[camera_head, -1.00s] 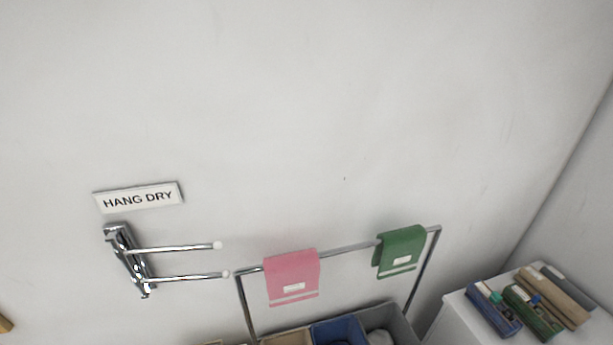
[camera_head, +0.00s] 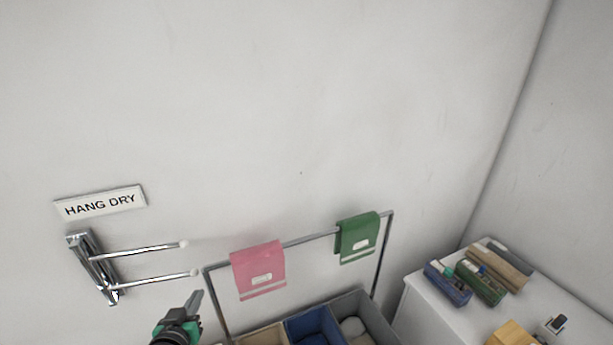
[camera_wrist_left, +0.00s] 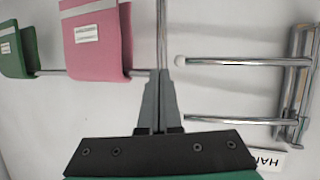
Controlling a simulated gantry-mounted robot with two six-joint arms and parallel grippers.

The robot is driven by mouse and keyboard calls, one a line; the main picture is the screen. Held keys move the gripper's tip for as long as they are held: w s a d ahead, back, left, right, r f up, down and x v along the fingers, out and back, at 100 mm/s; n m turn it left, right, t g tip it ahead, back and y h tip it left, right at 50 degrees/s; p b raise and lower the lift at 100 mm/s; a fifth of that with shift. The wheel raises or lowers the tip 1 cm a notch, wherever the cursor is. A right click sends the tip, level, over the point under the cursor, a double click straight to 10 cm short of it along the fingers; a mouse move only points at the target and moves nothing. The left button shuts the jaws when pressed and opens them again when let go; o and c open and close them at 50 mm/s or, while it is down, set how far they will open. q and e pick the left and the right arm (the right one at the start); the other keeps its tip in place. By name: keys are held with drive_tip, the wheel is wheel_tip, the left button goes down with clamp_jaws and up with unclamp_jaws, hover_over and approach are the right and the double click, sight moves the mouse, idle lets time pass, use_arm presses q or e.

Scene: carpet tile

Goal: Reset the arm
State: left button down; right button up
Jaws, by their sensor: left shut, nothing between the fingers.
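My left gripper (camera_head: 194,303) shows at the bottom of the head view, pointing up, below the prongs of the chrome wall rack and left of the pink cloth. In the left wrist view my left gripper (camera_wrist_left: 160,80) is shut, with its two fingers together and nothing between them. My right gripper is in neither view.
A metal rail (camera_head: 310,238) carries a pink cloth (camera_head: 258,268) and a green cloth (camera_head: 358,236). A two-pronged chrome rack (camera_head: 92,268) is under a HANG DRY sign (camera_head: 100,203). Divided bins (camera_head: 312,325) stand below. A white cabinet (camera_head: 425,300) holds several boxes.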

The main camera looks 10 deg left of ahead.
use_arm(q)
drive_tip(key=d+r+m+t+h, duration=0.1)
drive_tip(key=d+r+t, duration=0.35)
drive_tip(key=r, duration=1.05)
drive_tip(key=d+r+m+t+h, duration=0.1)
drive_tip(key=d+r+t, duration=0.35)
drive_tip(key=r, duration=1.05)
drive_tip(key=s+d+r+m+t+h, duration=0.1)
drive_tip(key=s+d+r+t+h, duration=0.15)
drive_tip(key=s+r, duration=0.65)
drive_tip(key=s+d+r+m+t+h, duration=0.1)
drive_tip(key=s+d+r+m+t, duration=0.15)
drive_tip(key=s+r, duration=0.7)
wheel_tip(320, 180, down, 64)
drive_tip(key=w+b, duration=0.1)
drive_tip(key=b, duration=6.3)
drive_tip(key=shift+d+n, duration=0.3)
drive_tip(key=shift+n, duration=0.15)
